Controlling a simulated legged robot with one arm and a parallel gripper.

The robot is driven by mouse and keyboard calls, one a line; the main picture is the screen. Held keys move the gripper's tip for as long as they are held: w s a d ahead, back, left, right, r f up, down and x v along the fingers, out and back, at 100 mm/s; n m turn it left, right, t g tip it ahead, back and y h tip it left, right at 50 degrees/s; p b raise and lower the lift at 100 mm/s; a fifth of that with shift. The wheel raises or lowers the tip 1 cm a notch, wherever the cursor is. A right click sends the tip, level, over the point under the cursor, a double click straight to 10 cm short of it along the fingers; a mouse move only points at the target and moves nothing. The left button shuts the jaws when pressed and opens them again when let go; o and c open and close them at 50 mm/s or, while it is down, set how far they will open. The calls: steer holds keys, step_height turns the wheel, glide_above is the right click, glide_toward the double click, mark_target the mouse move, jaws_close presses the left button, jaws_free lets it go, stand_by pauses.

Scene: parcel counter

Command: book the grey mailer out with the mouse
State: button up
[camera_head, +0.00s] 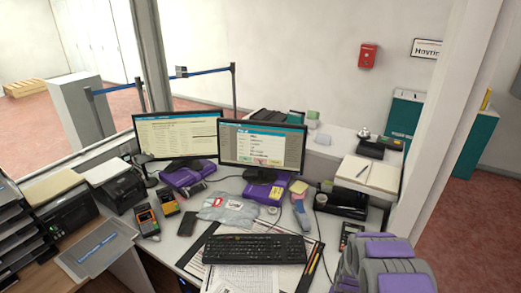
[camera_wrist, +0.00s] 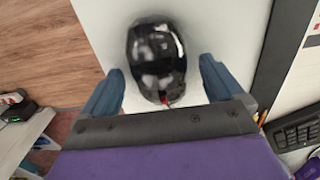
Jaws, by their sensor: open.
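A black, glossy mouse (camera_wrist: 157,60) lies on a white surface in the wrist view. My gripper (camera_wrist: 161,68) is open, with one blue-grey finger on each side of the mouse and gaps visible at both sides. The mouse does not show in the head view, where my purple and grey arm fills the lower right. The grey mailer (camera_head: 230,211), with a red and white label, lies flat behind the keyboard (camera_head: 255,249). The right monitor (camera_head: 262,145) shows a dialog window with coloured buttons; its text is too small to read.
The left monitor (camera_head: 177,136) shows a page of text. A dark-edged desk mat (camera_wrist: 270,60) and the keyboard's corner (camera_wrist: 293,130) lie right of the mouse in the wrist view. Handheld devices, a tape roll and sticky notes crowd the desk around the mailer.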

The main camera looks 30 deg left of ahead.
step_height(320, 180, up, 17)
steer(key=p, duration=0.2)
steer(key=shift+f+p, duration=0.2)
steer(key=shift+p, duration=0.1)
steer(key=shift+a, duration=0.1)
steer(key=s+d+r, duration=0.5)
steer(key=s+r, duration=0.3)
steer(key=r, duration=0.1)
steer(key=s+d+r, duration=0.6)
steer(key=s+r, duration=0.1)
steer(key=r, duration=0.2)
steer(key=s+d+r+g, duration=0.1)
steer(key=s+r, duration=0.2)
steer(key=s, duration=0.7)
steer(key=s+d+r, duration=0.2)
steer(key=s+r, duration=0.1)
steer(key=s, duration=0.8)
steer(key=shift+s+d+r+g, duration=0.2)
steer(key=shift+s+d+g, duration=0.1)
steer(key=shift+g, duration=0.1)
